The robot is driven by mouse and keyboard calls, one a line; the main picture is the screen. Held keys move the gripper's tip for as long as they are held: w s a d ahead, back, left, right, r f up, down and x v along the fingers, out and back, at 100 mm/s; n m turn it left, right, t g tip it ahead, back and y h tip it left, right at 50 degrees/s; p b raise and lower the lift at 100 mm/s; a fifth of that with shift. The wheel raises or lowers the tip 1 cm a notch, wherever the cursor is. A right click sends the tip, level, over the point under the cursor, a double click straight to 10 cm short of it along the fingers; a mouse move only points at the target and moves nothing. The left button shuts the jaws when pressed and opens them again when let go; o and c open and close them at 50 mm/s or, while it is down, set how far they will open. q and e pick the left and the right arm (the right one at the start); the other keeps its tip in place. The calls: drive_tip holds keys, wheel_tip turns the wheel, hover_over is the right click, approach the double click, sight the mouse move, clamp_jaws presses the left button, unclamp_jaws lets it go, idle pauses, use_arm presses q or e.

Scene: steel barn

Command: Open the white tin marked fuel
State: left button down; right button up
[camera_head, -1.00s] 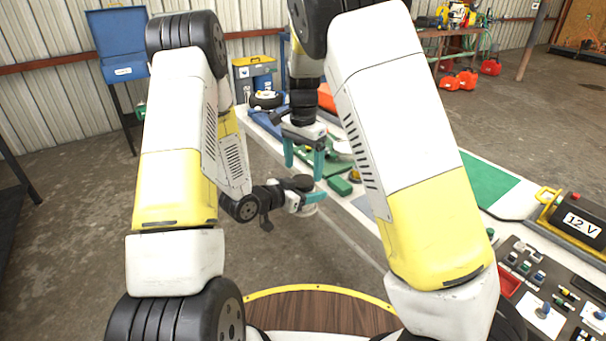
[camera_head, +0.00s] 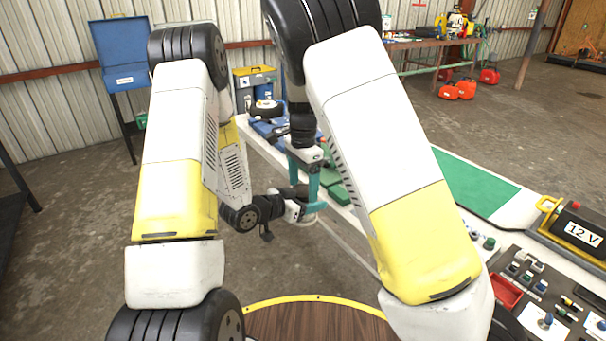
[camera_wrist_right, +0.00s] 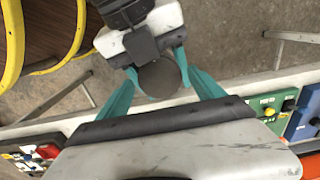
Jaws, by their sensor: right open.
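A round, greyish lid or top (camera_wrist_right: 159,78), seemingly of the white tin, faces my right wrist camera. In the head view, a pale bit of the tin (camera_head: 303,222) shows just under my left gripper (camera_head: 311,208). The left gripper reaches in from the side and appears closed around the tin. My right gripper (camera_head: 303,184) points down from above, its teal fingers open. In the right wrist view, these fingers (camera_wrist_right: 157,84) stand on either side of the round top. Whether they touch it, I cannot tell. The fuel marking is hidden.
A long white bench (camera_head: 345,212) runs behind the grippers, with green blocks (camera_head: 338,192) close by. A green mat (camera_head: 470,184), a 12 V battery box (camera_head: 575,228) and a panel of small parts (camera_head: 545,290) lie to the right. Open concrete floor is at left.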

drive_tip(key=shift+f, duration=0.35)
drive_tip(key=c, duration=1.5)
drive_tip(key=shift+o, duration=0.2)
drive_tip(key=n, duration=0.3)
drive_tip(key=o, duration=1.5)
drive_tip(key=shift+o, duration=0.2)
